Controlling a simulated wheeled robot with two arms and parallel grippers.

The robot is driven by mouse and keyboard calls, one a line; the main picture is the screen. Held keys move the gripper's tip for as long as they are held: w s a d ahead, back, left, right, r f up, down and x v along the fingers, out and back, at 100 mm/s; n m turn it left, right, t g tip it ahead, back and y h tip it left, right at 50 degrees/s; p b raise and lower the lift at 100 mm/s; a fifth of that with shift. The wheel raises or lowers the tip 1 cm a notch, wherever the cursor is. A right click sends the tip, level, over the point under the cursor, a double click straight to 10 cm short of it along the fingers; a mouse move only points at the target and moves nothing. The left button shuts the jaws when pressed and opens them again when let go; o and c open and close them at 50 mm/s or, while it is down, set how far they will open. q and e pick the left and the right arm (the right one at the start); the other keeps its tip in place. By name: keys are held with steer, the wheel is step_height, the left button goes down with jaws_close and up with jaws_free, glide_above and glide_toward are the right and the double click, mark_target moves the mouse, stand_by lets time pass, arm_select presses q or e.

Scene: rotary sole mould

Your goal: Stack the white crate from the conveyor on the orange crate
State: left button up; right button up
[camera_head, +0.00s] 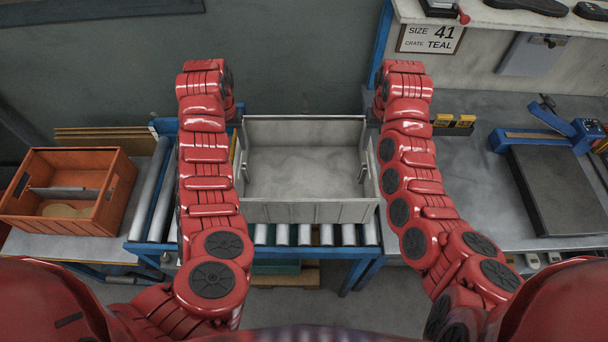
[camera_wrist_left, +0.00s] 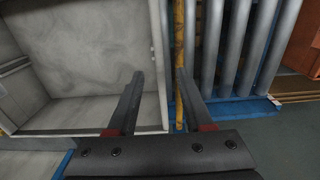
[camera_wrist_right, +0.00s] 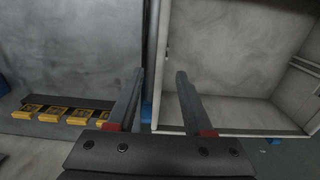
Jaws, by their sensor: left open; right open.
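The white crate (camera_head: 310,211) is upright on the roller conveyor (camera_head: 160,205) in the middle of the head view; its inside looks empty. The orange crate (camera_head: 58,213) stands to the left, with a divider and a tan item inside. My left gripper (camera_wrist_left: 160,73) is open at the crate's left side, the wall edge showing between its fingers. My right gripper (camera_wrist_right: 160,73) is open at the right side, that wall edge likewise between its fingers. Neither is shut on the crate. In the head view my wrists mostly hide both grippers; finger depth is hard to tell.
A grey bench (camera_head: 470,200) with a dark plate (camera_head: 555,190) and blue clamp frame (camera_head: 545,135) lies to the right. Yellow blocks (camera_head: 455,121) sit behind my right arm. A shelf with a sign (camera_head: 430,39) is above. Bare rollers separate the two crates.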

mark_target(238, 160)
arm_select(q)
step_height(238, 160, down, 9)
steer(key=shift+r, duration=0.15)
arm_select(e)
step_height(238, 160, down, 9)
steer(key=shift+r, duration=0.1)
arm_select(q)
jaws_close()
arm_select(e)
jaws_close()
steer(key=shift+r, duration=0.1)
stand_by(0.8)
